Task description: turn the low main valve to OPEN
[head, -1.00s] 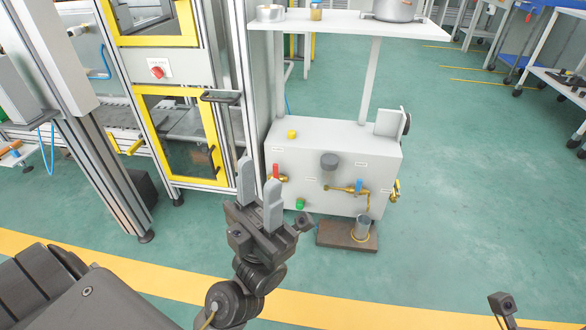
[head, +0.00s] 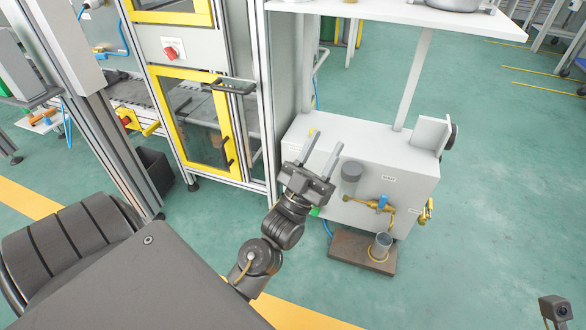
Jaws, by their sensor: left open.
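A light grey cabinet (head: 412,172) carries small valves and fittings. A blue-handled valve (head: 383,202) sits on a brass pipe on its front. A brass fitting with a yellow part (head: 427,211) is on its right side. The labels are too small to read, so I cannot tell which is the low main valve. My left gripper (head: 325,141) is open and empty, in front of the cabinet's left part, fingers pointing up and away. It hides the red-handled valve seen there earlier. A green knob (head: 315,211) shows just below the gripper. My right gripper is out of view.
A dark grey cylinder (head: 351,178) protrudes beside the left gripper. A metal cup (head: 382,244) stands on a brown base plate (head: 345,246) on the floor. A white shelf (head: 410,14) overhangs the cabinet. A yellow-framed enclosure (head: 193,120) stands left. Floor to the right is clear.

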